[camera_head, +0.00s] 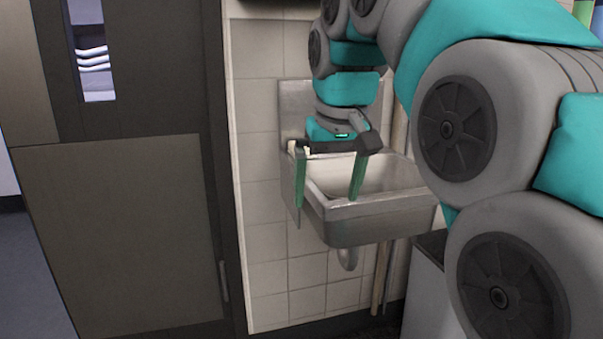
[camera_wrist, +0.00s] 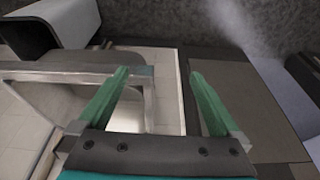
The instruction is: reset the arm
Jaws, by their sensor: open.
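My gripper (camera_head: 328,182) is open, with its two green fingers spread apart and nothing between them. In the head view my teal and grey arm reaches out from the right, and the gripper hangs fingers down in front of the wall sink. In the wrist view the gripper (camera_wrist: 160,103) also shows empty, with one finger over the sink side and the other over the door side.
A metal sink (camera_head: 345,228) is fixed to the white tiled wall (camera_head: 258,130). A dark door (camera_head: 120,235) with a narrow window stands at the left. A grey bin-like box (camera_head: 425,290) stands below the sink at the right. Open floor (camera_head: 30,270) shows at the far left.

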